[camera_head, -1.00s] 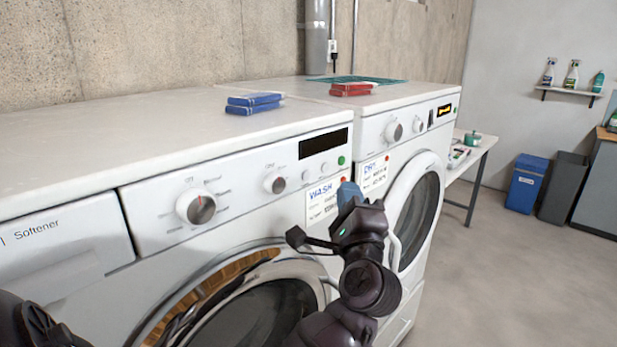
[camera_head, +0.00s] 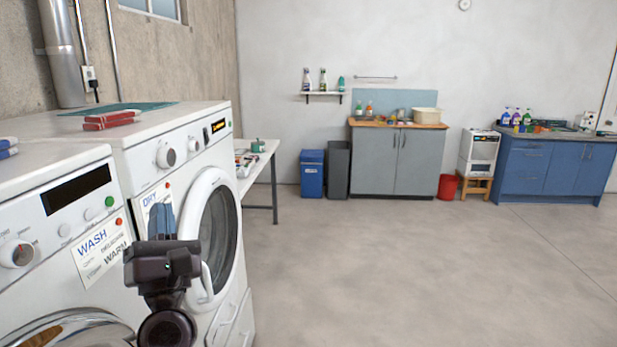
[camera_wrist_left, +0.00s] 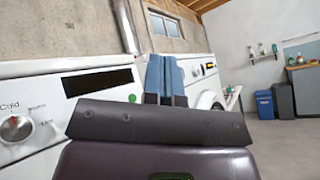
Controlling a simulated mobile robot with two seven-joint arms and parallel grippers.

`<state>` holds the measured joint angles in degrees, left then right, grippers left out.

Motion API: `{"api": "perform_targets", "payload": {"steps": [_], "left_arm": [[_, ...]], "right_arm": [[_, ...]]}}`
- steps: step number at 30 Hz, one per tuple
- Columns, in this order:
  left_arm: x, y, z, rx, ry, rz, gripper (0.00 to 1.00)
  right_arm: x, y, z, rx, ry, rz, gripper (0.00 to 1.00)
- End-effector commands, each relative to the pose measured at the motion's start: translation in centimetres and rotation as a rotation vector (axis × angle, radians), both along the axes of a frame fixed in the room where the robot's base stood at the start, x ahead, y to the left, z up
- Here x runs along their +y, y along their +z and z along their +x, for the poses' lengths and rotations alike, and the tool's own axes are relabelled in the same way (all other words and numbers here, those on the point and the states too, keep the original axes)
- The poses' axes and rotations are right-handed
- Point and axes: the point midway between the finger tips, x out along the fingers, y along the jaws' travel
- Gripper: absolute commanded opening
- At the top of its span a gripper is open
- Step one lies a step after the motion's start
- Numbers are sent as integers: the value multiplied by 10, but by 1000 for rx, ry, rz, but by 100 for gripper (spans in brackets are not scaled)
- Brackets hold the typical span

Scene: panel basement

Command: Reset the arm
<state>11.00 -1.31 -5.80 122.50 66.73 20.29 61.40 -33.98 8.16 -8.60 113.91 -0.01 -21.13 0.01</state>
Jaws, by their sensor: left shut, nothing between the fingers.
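My left gripper (camera_head: 161,222) is in front of the two white machines in the head view, with its blue fingers pointing up. In the left wrist view the blue fingers (camera_wrist_left: 165,78) stand side by side, shut and empty. The washer (camera_head: 60,160) is at the left edge and the dryer (camera_head: 150,150) is beside it, behind the gripper. The dryer's round door (camera_head: 219,230) looks closed. My right gripper is out of view.
Red boxes (camera_head: 108,120) lie on the dryer top and blue ones (camera_head: 6,148) on the washer top. A white table (camera_head: 262,152), a blue bin (camera_head: 312,174), a grey cabinet (camera_head: 390,165) and a blue cabinet (camera_head: 555,170) stand farther back. The floor at right is clear.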

Motion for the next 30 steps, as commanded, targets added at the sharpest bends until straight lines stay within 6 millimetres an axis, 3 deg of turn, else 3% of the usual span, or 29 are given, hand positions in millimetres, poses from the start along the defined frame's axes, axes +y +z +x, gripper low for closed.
{"api": "perform_targets", "payload": {"steps": [5, 8, 14, 20, 24, 27, 30], "left_arm": [[-24, -45, 9, 181, 285, 568, 0], [-33, -87, 12, 289, 437, 923, 0], [-28, -204, 2, 488, 630, 1654, 0], [-1, -317, -42, 621, 619, 2216, 0], [23, -383, -92, 710, 516, 2457, 0], [38, -420, -132, 766, 433, 2549, 0], [48, -444, -168, 810, 351, 2582, 0]], "right_arm": [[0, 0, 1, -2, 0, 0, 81], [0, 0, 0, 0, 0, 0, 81], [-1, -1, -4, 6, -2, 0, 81], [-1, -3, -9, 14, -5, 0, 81], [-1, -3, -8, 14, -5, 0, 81], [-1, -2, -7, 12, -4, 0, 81], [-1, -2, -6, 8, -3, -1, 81]]}}
